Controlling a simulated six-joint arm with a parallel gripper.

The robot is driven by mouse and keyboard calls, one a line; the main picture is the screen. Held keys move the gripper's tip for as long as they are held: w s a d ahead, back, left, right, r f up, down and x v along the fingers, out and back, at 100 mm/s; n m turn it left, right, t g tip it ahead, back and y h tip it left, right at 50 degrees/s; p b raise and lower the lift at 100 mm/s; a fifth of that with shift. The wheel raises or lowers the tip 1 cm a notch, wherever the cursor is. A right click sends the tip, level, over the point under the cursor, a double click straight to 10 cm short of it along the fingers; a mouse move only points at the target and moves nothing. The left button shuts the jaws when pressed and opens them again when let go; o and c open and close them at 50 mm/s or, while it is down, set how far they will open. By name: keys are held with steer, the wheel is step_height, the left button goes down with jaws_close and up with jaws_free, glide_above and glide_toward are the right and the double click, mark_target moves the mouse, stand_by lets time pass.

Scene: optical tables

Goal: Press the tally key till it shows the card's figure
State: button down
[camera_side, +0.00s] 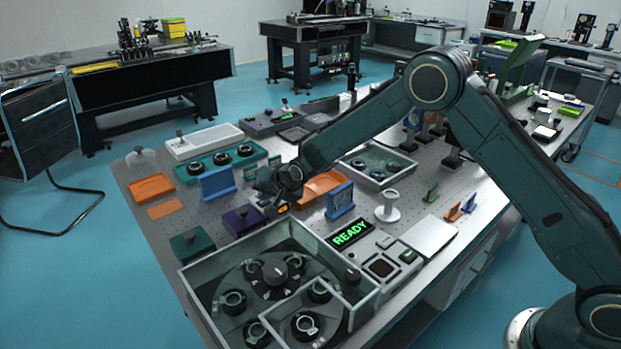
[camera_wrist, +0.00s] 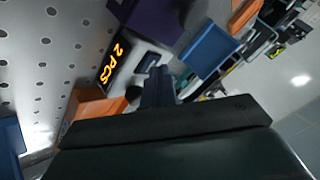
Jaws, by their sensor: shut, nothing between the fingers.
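The tally counter's lit display (camera_wrist: 120,62) reads "2 PCS" in amber in the wrist view. Its small amber glow (camera_side: 283,208) shows in the side view, just beside my gripper (camera_side: 269,209). In the wrist view my gripper (camera_wrist: 157,88) is shut and empty, its fingers pointing down beside the counter's pale body (camera_wrist: 148,52). The fingers and the dark palm hide part of the counter; I cannot tell whether the tips touch its key. No card with a readable figure shows. A blue framed panel (camera_side: 340,201) stands right of the gripper, its marks too small to read.
A walled tray (camera_side: 196,287) with round dark parts fills the front. A green "READY" sign (camera_side: 351,234) lies right of it. A blue panel (camera_side: 217,184) stands behind left.

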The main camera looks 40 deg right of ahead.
mark_target(266, 204)
steer(key=shift+r, duration=0.8)
steer(key=shift+r, duration=0.15)
steer(key=shift+r, duration=2.4)
